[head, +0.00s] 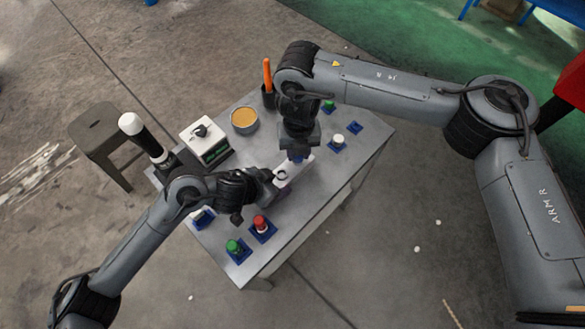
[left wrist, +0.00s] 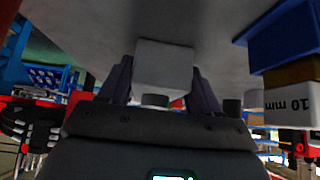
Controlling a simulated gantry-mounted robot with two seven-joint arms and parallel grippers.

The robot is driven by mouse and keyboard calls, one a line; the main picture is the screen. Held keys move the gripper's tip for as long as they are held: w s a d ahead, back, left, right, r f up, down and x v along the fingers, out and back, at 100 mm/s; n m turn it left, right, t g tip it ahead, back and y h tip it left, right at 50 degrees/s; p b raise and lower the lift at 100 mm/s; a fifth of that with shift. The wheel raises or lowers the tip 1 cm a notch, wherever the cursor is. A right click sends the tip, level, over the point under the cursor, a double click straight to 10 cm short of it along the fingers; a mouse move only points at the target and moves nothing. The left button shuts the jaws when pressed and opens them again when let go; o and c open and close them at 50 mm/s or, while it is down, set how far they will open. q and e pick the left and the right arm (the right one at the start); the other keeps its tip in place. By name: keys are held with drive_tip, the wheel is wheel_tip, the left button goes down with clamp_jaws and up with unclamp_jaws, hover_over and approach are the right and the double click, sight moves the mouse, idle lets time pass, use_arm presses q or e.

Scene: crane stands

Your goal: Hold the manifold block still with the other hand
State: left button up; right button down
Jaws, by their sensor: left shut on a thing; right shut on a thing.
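The pale manifold block (head: 290,177) is near the middle of the grey table, with a dark ring on its top. My left gripper (head: 271,177) reaches it from the left and is shut on it. In the left wrist view the block (left wrist: 164,66) sits between the two fingers of my left gripper (left wrist: 162,84). My right gripper (head: 297,157) points down at the far end of the block. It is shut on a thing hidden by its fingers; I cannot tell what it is.
Blue stands with red (head: 261,223), green (head: 234,246) and white (head: 338,140) pieces stand around the table (head: 318,193). A tan-filled bowl (head: 244,119), a white box with a knob (head: 207,141) and a cup with an orange-handled tool (head: 267,75) are at the back.

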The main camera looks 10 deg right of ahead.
idle(0.3)
drive_tip(key=n, duration=0.5)
drive_tip(key=shift+r, duration=0.1)
drive_tip(key=n, duration=0.5)
idle(0.4)
drive_tip(key=shift+n, duration=0.3)
drive_tip(key=n, duration=0.4)
drive_tip(key=shift+n, duration=0.4)
drive_tip(key=n, duration=0.5)
